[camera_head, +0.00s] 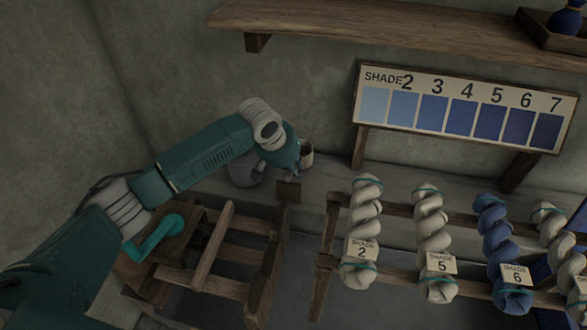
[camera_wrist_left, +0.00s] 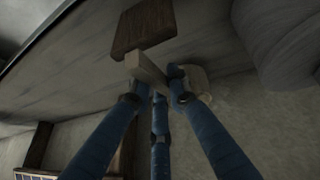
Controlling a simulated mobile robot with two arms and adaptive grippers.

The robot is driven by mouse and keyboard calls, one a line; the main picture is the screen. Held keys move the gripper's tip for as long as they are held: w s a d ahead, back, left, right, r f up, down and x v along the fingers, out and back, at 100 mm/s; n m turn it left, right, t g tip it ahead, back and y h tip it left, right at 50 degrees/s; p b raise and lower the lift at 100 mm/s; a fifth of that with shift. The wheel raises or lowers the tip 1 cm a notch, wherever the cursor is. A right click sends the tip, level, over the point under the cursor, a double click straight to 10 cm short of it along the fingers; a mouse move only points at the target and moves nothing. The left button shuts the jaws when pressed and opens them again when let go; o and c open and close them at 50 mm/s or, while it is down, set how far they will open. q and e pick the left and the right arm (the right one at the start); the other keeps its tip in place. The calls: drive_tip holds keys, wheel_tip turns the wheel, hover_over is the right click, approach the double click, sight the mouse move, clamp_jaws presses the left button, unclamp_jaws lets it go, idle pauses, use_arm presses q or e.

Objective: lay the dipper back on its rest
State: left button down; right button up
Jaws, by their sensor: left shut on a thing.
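The dipper is a pale wooden piece. Its cup (camera_head: 307,155) shows just right of my left gripper (camera_head: 295,171) in the head view, and its light handle (camera_wrist_left: 148,70) shows between the fingertips in the left wrist view. My left gripper (camera_wrist_left: 157,86) is shut on the dipper, with blue fingers around the handle. A small brown wooden block (camera_wrist_left: 145,27), perhaps the rest, is just beyond the handle's end; it also shows in the head view (camera_head: 288,192) below the gripper. The dipper looks apart from it, though the gap is hard to judge. My right gripper is not in view.
A grey pot (camera_head: 243,170) stands close left of the gripper. A wooden frame (camera_head: 212,245) with a teal crank (camera_head: 155,237) lies below my arm. A rack with twisted skeins (camera_head: 433,235) is at right, under a shade board (camera_head: 460,107). A shelf (camera_head: 400,32) runs above.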

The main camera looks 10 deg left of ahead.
use_arm(q)
drive_tip(key=shift+f, duration=0.4)
drive_tip(key=c, duration=1.6)
unclamp_jaws()
